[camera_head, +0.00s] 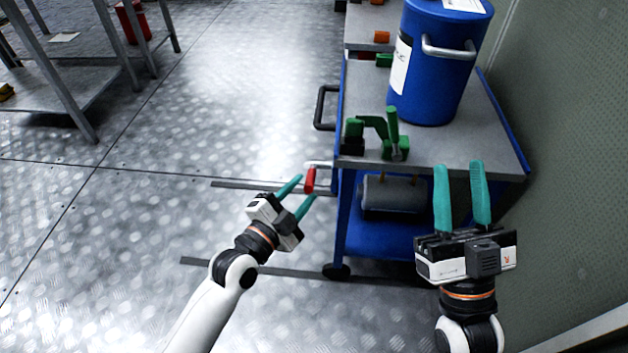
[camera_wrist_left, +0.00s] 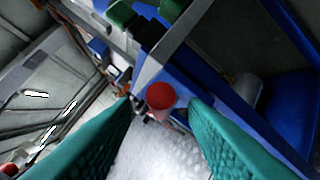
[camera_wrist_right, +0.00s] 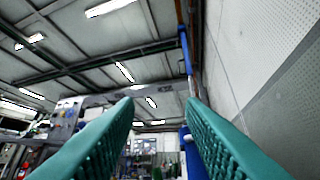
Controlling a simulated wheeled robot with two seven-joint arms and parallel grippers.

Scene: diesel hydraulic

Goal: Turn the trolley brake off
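The trolley (camera_head: 430,150) is blue with grey shelves and stands right of centre in the head view. A red brake handle (camera_head: 310,180) on a metal bar sticks out at its left front side. The red handle's round end (camera_wrist_left: 160,96) shows in the left wrist view, between the fingers. My left gripper (camera_head: 306,193) is open, with its teal fingertips beside the red handle; I cannot tell whether they touch it. My right gripper (camera_head: 459,165) is open and empty in front of the trolley's right part, fingers pointing up in the picture.
A blue drum (camera_head: 432,80) and a green clamp-like tool (camera_head: 378,136) stand on the trolley top. A grey cylinder (camera_head: 394,194) lies on the lower shelf. A wall (camera_head: 570,150) is close on the right. The floor at left is clear up to a metal table (camera_head: 75,85).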

